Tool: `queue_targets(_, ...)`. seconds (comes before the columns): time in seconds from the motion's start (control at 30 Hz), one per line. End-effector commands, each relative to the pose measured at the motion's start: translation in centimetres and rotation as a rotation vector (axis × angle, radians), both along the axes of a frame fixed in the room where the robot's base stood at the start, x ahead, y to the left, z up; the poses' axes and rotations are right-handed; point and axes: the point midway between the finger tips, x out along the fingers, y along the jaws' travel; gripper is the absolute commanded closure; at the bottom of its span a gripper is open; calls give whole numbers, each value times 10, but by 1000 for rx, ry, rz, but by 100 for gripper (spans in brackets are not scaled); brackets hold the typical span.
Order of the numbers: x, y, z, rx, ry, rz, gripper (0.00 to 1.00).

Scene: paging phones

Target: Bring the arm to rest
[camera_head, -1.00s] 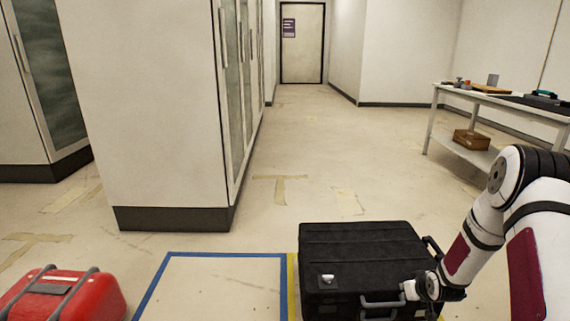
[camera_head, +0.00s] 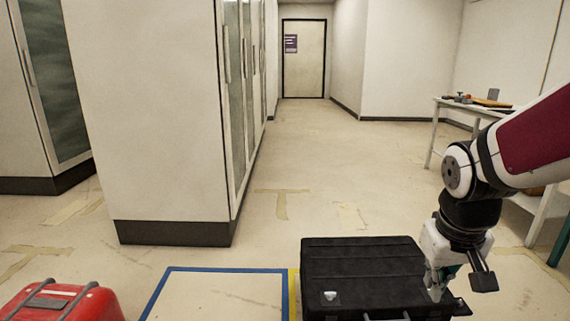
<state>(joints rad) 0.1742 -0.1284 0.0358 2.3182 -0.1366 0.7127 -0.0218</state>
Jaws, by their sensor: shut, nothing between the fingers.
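My arm (camera_head: 480,185) comes in from the right edge, bends at a white and black joint, and points down. My gripper (camera_head: 437,290) is at its lower end, shut and empty, in front of the right part of a black hard case (camera_head: 360,268). I cannot tell whether it touches the case. The case lies on the floor at the bottom centre-right. Its front handle is partly cut off by the bottom edge, and my gripper hides part of its right side.
A blue-taped floor square (camera_head: 225,271) lies left of the case, with a red case (camera_head: 62,303) further left. Tall white cabinets (camera_head: 150,120) stand behind on the left. A white table (camera_head: 449,102) with small items stands right, partly behind my arm. The middle floor is clear.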

Motion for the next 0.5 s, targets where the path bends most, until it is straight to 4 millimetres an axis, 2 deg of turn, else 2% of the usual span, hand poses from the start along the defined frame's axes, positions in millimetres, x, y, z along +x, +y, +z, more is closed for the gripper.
queue_targets(0.03, -20, 8, 11, 6, 8, -2, 100)
queue_targets(0.1, -50, 19, 22, 19, 33, -9, 100)
queue_targets(0.3, -133, 44, 39, 61, 107, -24, 100)
queue_targets(0.5, -192, 58, 42, 96, 163, -25, 100)
